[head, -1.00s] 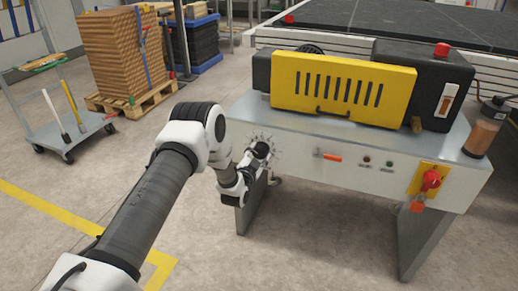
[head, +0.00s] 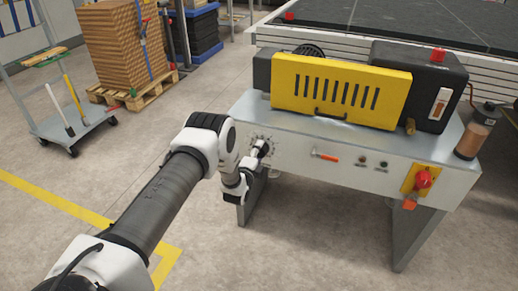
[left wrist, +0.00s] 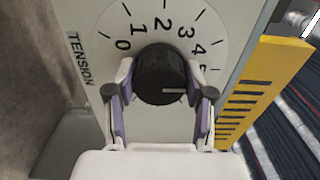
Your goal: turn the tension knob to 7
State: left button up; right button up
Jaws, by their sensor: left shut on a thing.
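The tension knob is a round black knob (left wrist: 158,72) on a pale dial plate in the left wrist view. Its white pointer line faces right and slightly down in the picture, toward a part of the scale hidden by a finger. Numbers 0 to 4 show clearly; 5 is partly covered and higher ones are hidden. The word TENSION stands at the left. My left gripper (left wrist: 162,92) is shut on the knob, one finger on each side. In the head view my left gripper (head: 256,156) reaches the dial (head: 262,140) at the panel's left end. My right gripper is not seen.
The panel (head: 345,160) also carries an orange-handled lever (head: 326,156), small buttons and a red switch on a yellow plate (head: 422,181). A yellow slotted guard (head: 340,90) sits above. A cart (head: 75,130) and a loaded pallet (head: 130,92) stand left. The floor between is clear.

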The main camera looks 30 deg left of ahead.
pick_arm(q)
jog(key=m+p, duration=0.2)
jog(key=m, duration=0.4)
jog(key=shift+r+p, duration=0.1)
jog(key=shift+p, duration=0.25)
jog(key=m+p, duration=0.1)
jog(key=m, duration=0.5)
jog(key=shift+d+p, duration=0.1)
jog(key=shift+p, duration=0.25)
jog(key=o, duration=1.2)
jog(key=shift+c, duration=0.2)
jog(key=v, duration=1.2)
